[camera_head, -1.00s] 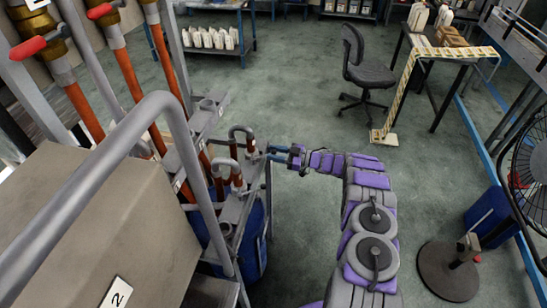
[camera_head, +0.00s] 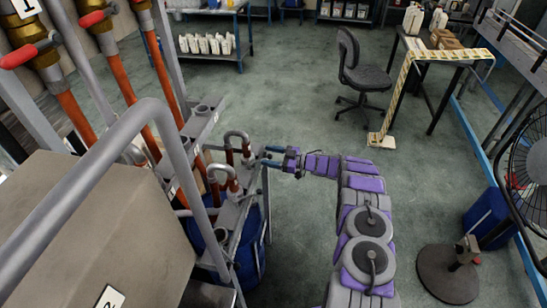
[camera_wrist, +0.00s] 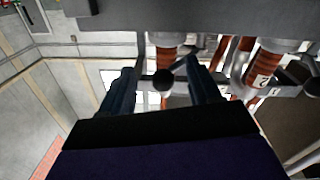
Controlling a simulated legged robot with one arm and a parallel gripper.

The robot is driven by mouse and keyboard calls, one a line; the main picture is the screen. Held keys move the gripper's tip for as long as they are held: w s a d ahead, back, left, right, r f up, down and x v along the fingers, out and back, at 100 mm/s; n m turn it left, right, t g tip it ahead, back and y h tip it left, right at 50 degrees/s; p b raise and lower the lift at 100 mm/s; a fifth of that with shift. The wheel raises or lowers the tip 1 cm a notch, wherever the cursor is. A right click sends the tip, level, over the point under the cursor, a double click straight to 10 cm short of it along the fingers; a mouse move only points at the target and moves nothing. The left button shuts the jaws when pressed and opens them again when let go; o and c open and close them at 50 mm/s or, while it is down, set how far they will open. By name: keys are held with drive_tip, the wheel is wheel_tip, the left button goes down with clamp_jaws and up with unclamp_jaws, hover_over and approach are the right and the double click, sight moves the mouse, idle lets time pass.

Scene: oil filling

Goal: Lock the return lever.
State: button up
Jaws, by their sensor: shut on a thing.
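My gripper (camera_head: 266,156) reaches left from the end of my purple and grey arm to the right side of a metal rack. In the wrist view its two dark fingers (camera_wrist: 158,78) stand apart on either side of a round black knob (camera_wrist: 163,80). I take this knob to be the end of the return lever, and my gripper is shut on it. The lever's shaft and pivot are mostly hidden, so I cannot tell its angle or whether it is locked. In the head view the knob is too small to make out.
The metal rack (camera_head: 203,117) holds bent grey nozzles (camera_head: 237,137) on orange hoses close to my gripper. A blue drum (camera_head: 249,245) stands under it. A tan box (camera_head: 90,220) and grey rail fill the left. Open green floor lies around the office chair (camera_head: 365,78).

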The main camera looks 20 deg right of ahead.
drive_tip(key=shift+w+a+r, duration=0.1)
drive_tip(key=shift+a+r, duration=0.05)
drive_tip(key=shift+a, duration=0.1)
drive_tip(key=shift+s+d, duration=0.25)
drive_tip(key=shift+d, duration=0.2)
drive_tip(key=p+v, duration=0.2)
drive_tip(key=v, duration=1.4)
drive_tip(key=shift+d+f, duration=0.2)
drive_tip(key=shift+s+d+f, duration=0.1)
drive_tip(key=shift+s+d, duration=0.1)
drive_tip(key=shift+d, duration=0.15)
drive_tip(key=shift+w, duration=0.1)
